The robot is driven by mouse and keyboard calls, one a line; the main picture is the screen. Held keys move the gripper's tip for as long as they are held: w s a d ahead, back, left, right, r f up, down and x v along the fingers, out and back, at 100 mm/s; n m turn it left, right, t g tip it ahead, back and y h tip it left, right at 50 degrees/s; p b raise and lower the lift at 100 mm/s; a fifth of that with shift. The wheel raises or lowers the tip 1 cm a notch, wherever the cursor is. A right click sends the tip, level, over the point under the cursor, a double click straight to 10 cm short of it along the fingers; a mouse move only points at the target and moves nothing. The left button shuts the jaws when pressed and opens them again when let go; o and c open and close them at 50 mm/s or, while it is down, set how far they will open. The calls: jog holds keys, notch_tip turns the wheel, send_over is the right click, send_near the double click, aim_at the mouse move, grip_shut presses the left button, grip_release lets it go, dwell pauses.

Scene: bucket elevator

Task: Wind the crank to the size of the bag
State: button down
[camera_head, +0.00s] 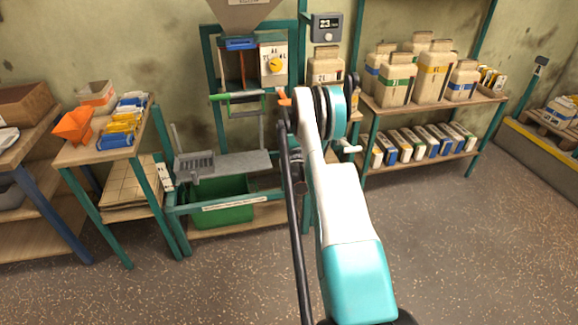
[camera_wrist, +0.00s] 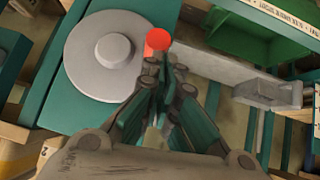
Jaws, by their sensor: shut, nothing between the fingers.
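In the wrist view my gripper (camera_wrist: 172,88) is shut and empty, its fingertips just below a red round knob (camera_wrist: 158,39) in the picture. I cannot tell whether they touch it. A grey disc with a raised hub (camera_wrist: 113,50) lies left of the fingers, on a teal surface. In the head view my arm hides the gripper; a small orange-red tip (camera_head: 284,99) shows beside the arm. A tan bag marked 2L (camera_head: 326,69) stands behind the arm, partly covered. A yellow dial (camera_head: 275,65) sits on the machine's pale panel. A digital display (camera_head: 326,27) hangs above the bag, its figures unclear.
A green-gripped lever (camera_head: 235,97) crosses the machine's front. A grey ledge (camera_head: 235,162) lies above a green bin (camera_head: 225,208). Shelves with bags and cartons (camera_head: 435,103) stand right. A table (camera_head: 75,154) holds packets and an orange funnel at left. The front floor is clear.

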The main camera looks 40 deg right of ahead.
dwell(0.5)
jog(key=w+r+p+v, duration=0.1)
jog(key=p+v, duration=0.3)
jog(key=v, duration=0.8)
jog(key=shift+w+a+r+p, duration=0.2)
jog(key=shift+w+r+p, duration=0.25)
jog(key=shift+r, duration=0.2)
